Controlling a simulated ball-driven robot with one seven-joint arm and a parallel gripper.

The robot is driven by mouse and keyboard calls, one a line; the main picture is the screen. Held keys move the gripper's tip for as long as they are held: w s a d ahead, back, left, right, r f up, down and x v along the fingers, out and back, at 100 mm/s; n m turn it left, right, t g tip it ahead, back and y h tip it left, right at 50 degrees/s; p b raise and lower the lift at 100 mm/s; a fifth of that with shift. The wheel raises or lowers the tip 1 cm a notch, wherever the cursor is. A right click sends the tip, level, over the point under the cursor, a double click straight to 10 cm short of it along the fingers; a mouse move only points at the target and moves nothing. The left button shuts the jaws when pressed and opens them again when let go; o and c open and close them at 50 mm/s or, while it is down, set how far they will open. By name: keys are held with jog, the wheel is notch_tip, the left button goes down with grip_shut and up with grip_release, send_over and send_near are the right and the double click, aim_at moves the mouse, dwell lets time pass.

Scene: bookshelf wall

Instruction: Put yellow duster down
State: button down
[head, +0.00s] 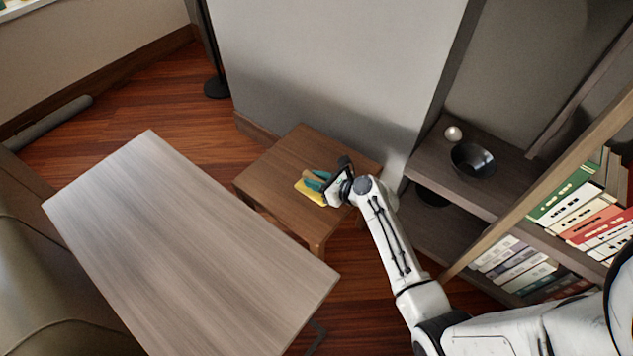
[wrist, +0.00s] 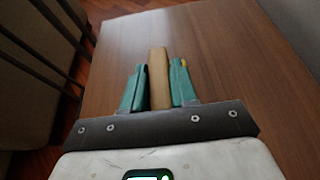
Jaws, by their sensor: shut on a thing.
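The yellow duster (head: 309,193) is at the small brown wooden table (head: 290,160) in the head view. Its tan handle (wrist: 158,65) stands between the teal fingers in the wrist view, and a bit of yellow shows past the right finger. My gripper (head: 317,180) is shut on the duster over the tabletop; its fingers also show in the wrist view (wrist: 158,85). I cannot tell whether the duster touches the table. The gripper hides part of it.
A long grey-brown table (head: 180,240) stands left of the small table, with a sofa (head: 40,270) beyond it. A grey wall (head: 330,60) rises behind. At right, a shelf holds a black bowl (head: 472,160), a pale ball (head: 453,133) and books (head: 575,205). Most of the small tabletop is bare.

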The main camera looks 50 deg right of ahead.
jog(key=c, duration=0.9)
grip_release()
